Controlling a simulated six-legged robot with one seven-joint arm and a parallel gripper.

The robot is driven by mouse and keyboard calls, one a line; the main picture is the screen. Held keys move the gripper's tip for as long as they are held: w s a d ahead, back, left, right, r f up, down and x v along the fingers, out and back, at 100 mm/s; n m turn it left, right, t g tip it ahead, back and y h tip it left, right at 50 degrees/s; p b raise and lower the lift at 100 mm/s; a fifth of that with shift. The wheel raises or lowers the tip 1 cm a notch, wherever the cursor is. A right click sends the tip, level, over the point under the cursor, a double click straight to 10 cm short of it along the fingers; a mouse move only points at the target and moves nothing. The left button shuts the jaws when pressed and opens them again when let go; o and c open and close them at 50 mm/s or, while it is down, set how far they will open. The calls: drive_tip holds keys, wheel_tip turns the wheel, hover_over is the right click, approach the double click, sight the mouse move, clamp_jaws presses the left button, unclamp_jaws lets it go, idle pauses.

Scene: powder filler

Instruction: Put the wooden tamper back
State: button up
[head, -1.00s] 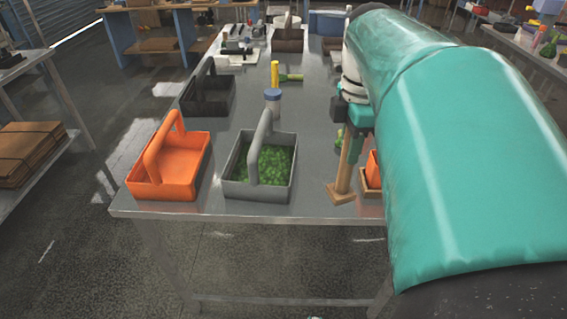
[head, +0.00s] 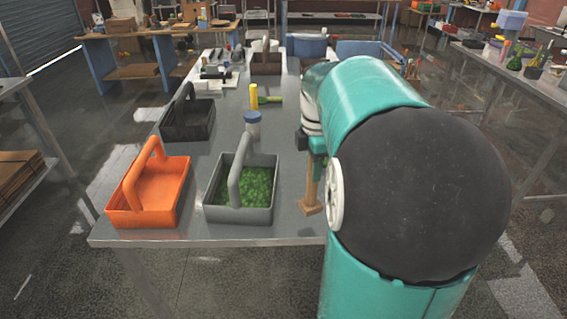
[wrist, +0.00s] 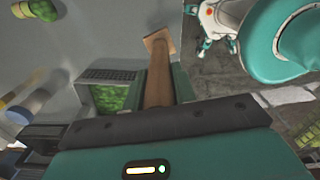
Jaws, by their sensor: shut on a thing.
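My gripper (head: 317,170) is shut on the wooden tamper (head: 310,200), near the front right part of the metal table. In the head view the tamper hangs roughly upright with its square foot low, and my arm hides part of it. I cannot tell whether the foot touches the table. In the wrist view the tamper's handle (wrist: 159,78) runs between the two fingers of my gripper (wrist: 160,88), with the square foot at the far end.
A grey caddy of green matter (head: 222,207) stands left of the tamper, with an orange caddy (head: 120,215) farther left. A blue-capped jar (head: 253,130), a yellow-handled tool (head: 254,96) and a black caddy (head: 170,128) stand behind. The table's front edge is close.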

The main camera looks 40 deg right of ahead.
drive_tip(key=shift+w+d+f, duration=0.2)
drive_tip(key=shift+w+f, duration=0.1)
drive_tip(key=shift+f, duration=0.65)
drive_tip(key=shift+w+d+f, duration=0.2)
drive_tip(key=shift+w+f, duration=0.1)
drive_tip(key=shift+f, duration=0.6)
drive_tip(key=shift+w+d+f, duration=0.2)
drive_tip(key=shift+w+f, duration=0.1)
drive_tip(key=shift+f, duration=0.65)
drive_tip(key=o, duration=0.9)
drive_tip(key=shift+f, duration=0.15)
